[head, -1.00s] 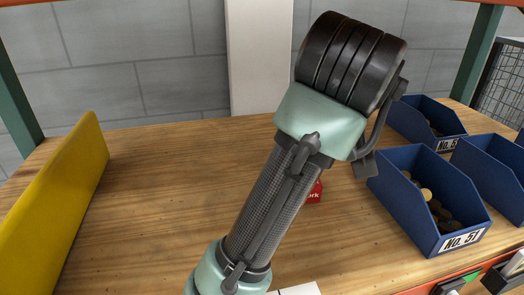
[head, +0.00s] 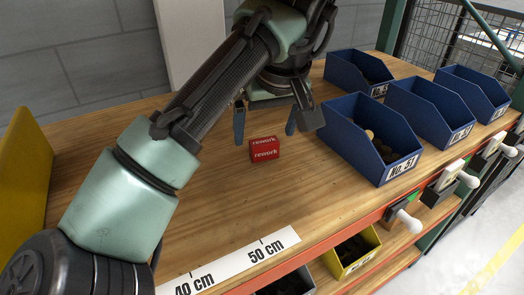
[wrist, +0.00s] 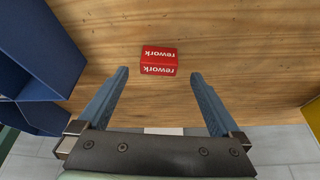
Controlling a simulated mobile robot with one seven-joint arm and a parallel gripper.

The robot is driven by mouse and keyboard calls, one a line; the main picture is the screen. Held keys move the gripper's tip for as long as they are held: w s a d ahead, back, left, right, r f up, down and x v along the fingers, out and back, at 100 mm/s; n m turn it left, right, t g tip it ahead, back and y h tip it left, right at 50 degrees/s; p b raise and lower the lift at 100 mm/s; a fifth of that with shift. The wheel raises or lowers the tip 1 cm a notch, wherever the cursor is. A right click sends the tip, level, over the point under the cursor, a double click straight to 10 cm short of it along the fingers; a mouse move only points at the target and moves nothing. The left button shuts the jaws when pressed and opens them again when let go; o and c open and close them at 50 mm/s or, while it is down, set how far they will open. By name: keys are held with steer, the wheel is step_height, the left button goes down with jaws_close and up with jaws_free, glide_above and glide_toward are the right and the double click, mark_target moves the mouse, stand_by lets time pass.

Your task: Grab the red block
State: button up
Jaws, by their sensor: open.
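The red block (head: 264,149), marked "rework", lies on the wooden bench top (head: 215,215). My gripper (head: 264,128) is open and empty, with its two blue-grey fingers apart above the bench at the block. In the wrist view the red block (wrist: 158,61) shows whole, a little beyond the fingertips and roughly between their lines. The open gripper (wrist: 158,75) is not touching it there. The exact height of the fingertips over the bench is hard to tell.
Blue bins, one (head: 372,138) labelled No. 51 with round pieces inside, stand right of the block. A yellow panel (head: 27,170) is at the left. A white ruler strip (head: 230,262) runs along the front edge. Bench around the block is clear.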

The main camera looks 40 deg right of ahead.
mark_target(265, 141)
steer(key=b+x, duration=0.1)
steer(key=x, duration=0.3)
steer(key=shift+d+f, duration=0.15)
steer(key=shift+f, duration=0.05)
steer(key=c, duration=1.4)
steer(key=shift+r, duration=0.15)
